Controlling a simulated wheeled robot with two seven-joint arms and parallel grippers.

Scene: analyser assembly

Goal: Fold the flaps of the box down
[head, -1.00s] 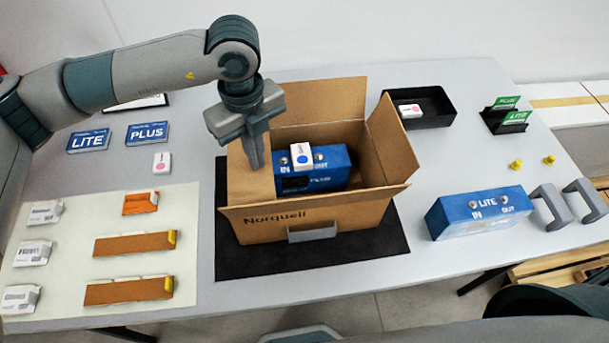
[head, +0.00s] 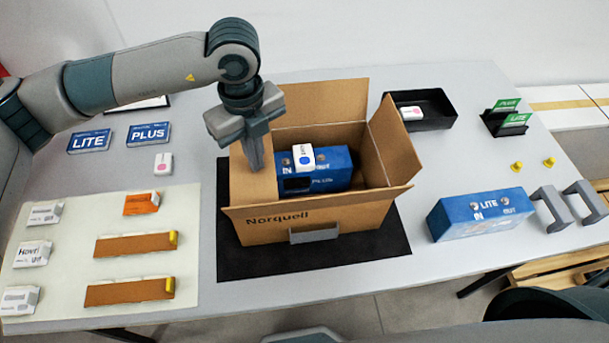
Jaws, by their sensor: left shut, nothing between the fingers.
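The open cardboard box (head: 330,221) marked Norquell stands on a black mat (head: 240,262) at the middle of the table. Its left flap (head: 248,182) lies inward over the left part of the opening. The back flap (head: 335,101) stands upright. The right flap (head: 397,148) stands up and leans outward. I cannot clearly tell how the front flap lies. A blue unit (head: 332,168) with a small white box (head: 303,158) on it is inside. My left gripper (head: 255,166) is shut and empty, pointing down at the left flap; its tips seem to touch it. My right gripper is out of view.
A black tray (head: 436,123) holding a small white box is behind right. A blue LITE unit (head: 478,214) and grey handles (head: 551,207) stand at the right. A pale mat (head: 70,275) with several small parts lies at the left. Blue cards (head: 89,141) lie behind it.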

